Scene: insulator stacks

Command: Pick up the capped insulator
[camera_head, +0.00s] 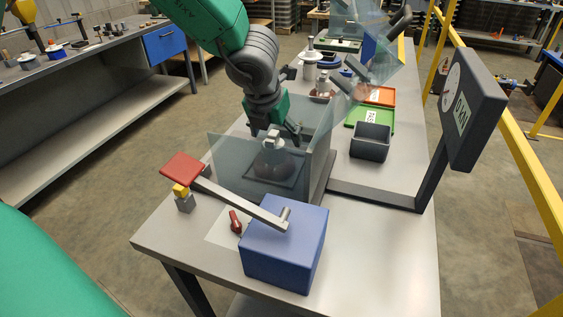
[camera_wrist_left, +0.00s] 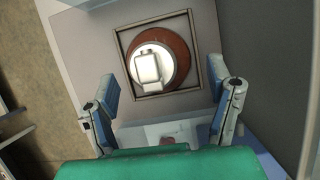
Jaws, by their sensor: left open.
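The capped insulator is a brown disc with a pale metal cap (camera_head: 275,160). It sits in a square dark-framed tray (camera_head: 259,182), behind a clear panel. In the left wrist view the insulator (camera_wrist_left: 181,52) lies inside the square frame (camera_wrist_left: 122,38), its bright cap facing the camera. My left gripper (camera_head: 275,131) is open above the insulator, its fingers apart around the cap's place in the head view. In the left wrist view my left gripper (camera_wrist_left: 162,75) has one finger on each side, with the cap between and beyond them. I see no contact. My right gripper is not in view.
A blue box (camera_head: 285,250) with a lever and red paddle (camera_head: 183,167) stands in front. A dark bin (camera_head: 371,141) and display (camera_head: 470,110) stand to the right. The front-right tabletop is clear.

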